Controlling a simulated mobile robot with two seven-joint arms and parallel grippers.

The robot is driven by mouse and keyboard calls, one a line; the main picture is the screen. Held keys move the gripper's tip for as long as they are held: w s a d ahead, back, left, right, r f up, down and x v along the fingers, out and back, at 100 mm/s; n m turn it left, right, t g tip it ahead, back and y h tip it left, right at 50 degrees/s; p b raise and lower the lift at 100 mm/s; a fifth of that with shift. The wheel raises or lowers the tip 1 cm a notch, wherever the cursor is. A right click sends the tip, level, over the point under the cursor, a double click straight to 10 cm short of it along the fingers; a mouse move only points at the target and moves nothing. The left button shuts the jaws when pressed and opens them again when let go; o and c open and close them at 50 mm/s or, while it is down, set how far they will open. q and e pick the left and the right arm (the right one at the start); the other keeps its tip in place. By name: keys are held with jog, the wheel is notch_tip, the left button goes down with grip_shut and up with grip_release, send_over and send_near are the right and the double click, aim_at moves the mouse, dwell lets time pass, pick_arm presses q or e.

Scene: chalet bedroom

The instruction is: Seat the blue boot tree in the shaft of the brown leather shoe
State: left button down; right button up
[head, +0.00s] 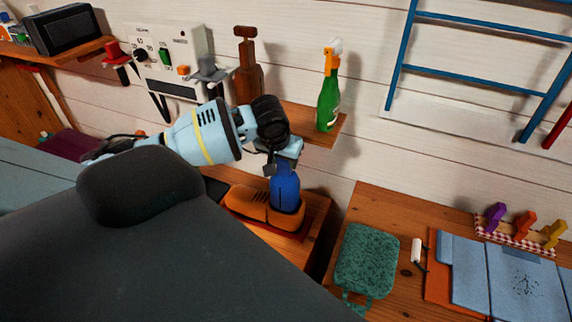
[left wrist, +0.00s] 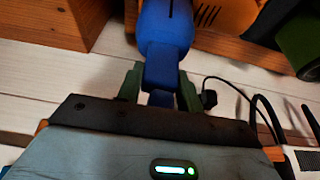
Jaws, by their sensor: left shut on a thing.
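The blue boot tree (head: 285,190) stands about upright at the right end of the brown leather shoe (head: 246,203). Its lower end is at the shoe's shaft and appears to be inside it; how deep it sits is hidden. My left gripper (head: 284,163) is directly above and shut on the boot tree's narrow top. In the left wrist view the fingers (left wrist: 160,88) close on both sides of that narrow part, with the wide blue body (left wrist: 165,32) beyond. An orange-brown part, probably the shoe (left wrist: 228,14), shows beside it. My right gripper is not in view.
The shoe rests on a dark red base on a wooden top (head: 318,207). A green textured pad (head: 367,262) lies on the right-hand table.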

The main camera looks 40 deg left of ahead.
aim_at(284, 175)
pick_arm(q)
jog(key=shift+w, duration=0.35)
jog(key=shift+a+f, duration=0.1)
jog(key=shift+f, duration=1)
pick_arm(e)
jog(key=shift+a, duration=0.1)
pick_arm(q)
jog(key=shift+f, duration=0.1)
jog(key=shift+f, duration=2.2)
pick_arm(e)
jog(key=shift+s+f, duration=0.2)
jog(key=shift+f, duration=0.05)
pick_arm(q)
jog(key=shift+f, duration=0.1)
jog(key=c, duration=0.9)
grip_release()
jog(key=shift+f, duration=0.1)
jog(key=v, duration=0.6)
jog(key=shift+r+p, duration=0.2)
jog(key=shift+p, duration=0.1)
jog(key=shift+v, duration=3)
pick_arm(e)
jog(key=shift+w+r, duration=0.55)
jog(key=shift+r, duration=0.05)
